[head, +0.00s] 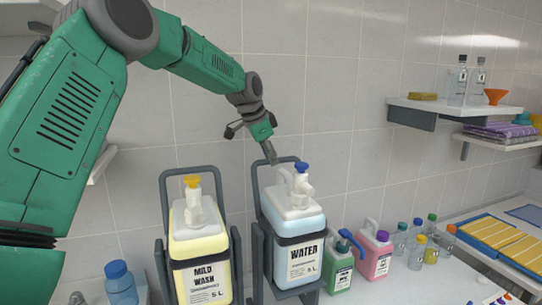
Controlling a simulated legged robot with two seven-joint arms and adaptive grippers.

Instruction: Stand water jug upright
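The water jug (291,221) is a white and pale-blue container labelled WATER, with a white pump top and blue cap. It sits in a dark grey frame (256,250) right of centre in the head view. It looks slightly tilted in the picture, though the viewing angle makes this hard to judge. My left gripper (270,153) is just above and left of the pump, pointing down near the top bar of the frame. I cannot tell whether it touches the bar or how far its fingers are apart. My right gripper is not in view.
A yellow MILD WASH jug (199,245) stands in a similar frame to the left. A green bottle (338,270), pink jug (374,252) and several small bottles stand to the right. A blue-capped bottle (121,286) is at lower left. Wall shelves (455,108) hold bottles and cloths.

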